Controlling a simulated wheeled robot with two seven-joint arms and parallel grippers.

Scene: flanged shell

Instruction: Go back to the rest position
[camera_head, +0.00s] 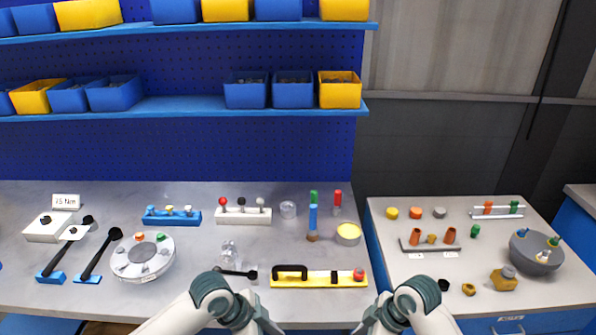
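My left arm (212,290) comes in from the bottom left and bends at a teal wrist joint. My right arm (408,300) comes in from the bottom right and bends the same way. Both lean inward to the bottom edge, where the picture cuts off the fingers. I cannot see whether either gripper is open or shut, or whether it holds anything. Neither arm visibly touches the table. A round white flanged shell (135,268) with coloured plugs lies on the left table. A dark grey round shell (525,262) with coloured plugs stands on the right table.
A yellow base (318,281) with a black handle lies just beyond my wrists, near the grey table's (200,305) front. Black levers (98,255) stand left. A smaller table (563,285) holds small parts at right. Shelves of bins (272,91) are behind.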

